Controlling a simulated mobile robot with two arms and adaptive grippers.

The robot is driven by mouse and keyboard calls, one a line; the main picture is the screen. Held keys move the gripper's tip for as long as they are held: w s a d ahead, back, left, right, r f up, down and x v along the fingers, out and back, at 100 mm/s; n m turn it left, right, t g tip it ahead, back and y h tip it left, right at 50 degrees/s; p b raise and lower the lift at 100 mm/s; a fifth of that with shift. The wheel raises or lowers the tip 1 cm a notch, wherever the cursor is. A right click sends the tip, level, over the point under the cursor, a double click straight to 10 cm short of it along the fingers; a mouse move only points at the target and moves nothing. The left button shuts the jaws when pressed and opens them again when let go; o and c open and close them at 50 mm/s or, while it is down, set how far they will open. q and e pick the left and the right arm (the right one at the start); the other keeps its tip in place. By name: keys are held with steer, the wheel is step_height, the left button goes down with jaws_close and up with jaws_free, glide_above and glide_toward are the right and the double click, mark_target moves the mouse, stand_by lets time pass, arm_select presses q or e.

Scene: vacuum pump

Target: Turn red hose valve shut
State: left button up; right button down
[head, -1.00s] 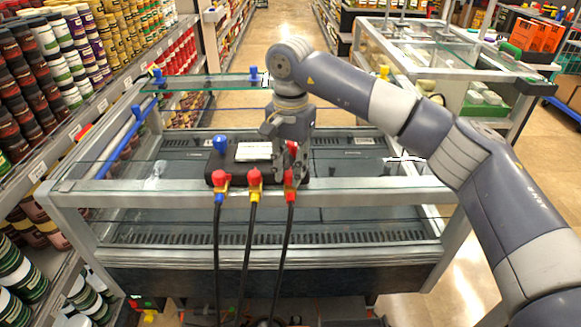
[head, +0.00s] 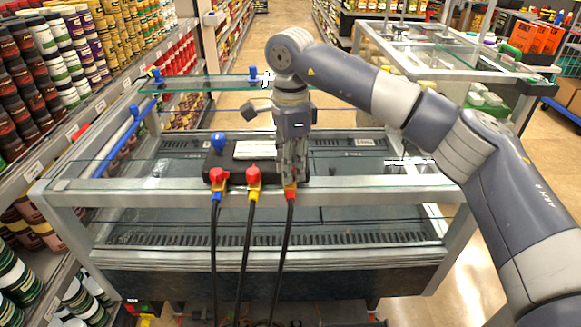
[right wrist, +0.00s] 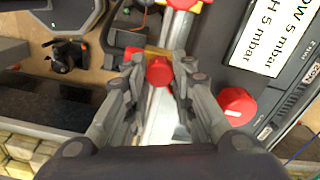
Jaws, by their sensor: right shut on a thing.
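The black pump manifold (head: 240,178) with a white label stands on the glass-topped case, with three hose valves along its front. The red hose valve (head: 290,193) is the rightmost one, and my right gripper (head: 291,175) points down over it and hides most of it. In the right wrist view, a round red valve handle (right wrist: 158,72) sits between the fingertips of my right gripper (right wrist: 159,66), which is shut on it. The red-handled valves of the blue hose (head: 217,177) and the yellow hose (head: 254,176) stand to its left. My left gripper is out of view.
A blue knob (head: 219,143) stands up at the manifold's left end. Another red knob (right wrist: 237,104) is right of my fingers in the right wrist view. Black hoses (head: 284,245) hang down in front of the case. Stocked shelves (head: 90,60) line the left.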

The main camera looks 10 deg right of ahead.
steer(key=m+b, duration=0.1)
steer(key=m, duration=0.3)
steer(key=shift+m, duration=2.2)
steer(key=shift+b, duration=0.3)
steer(key=c, duration=1.3)
jaws_free()
steer(key=shift+c, duration=0.2)
steer(key=shift+r, duration=0.2)
step_height(320, 180, up, 12)
steer(key=shift+f, duration=0.2)
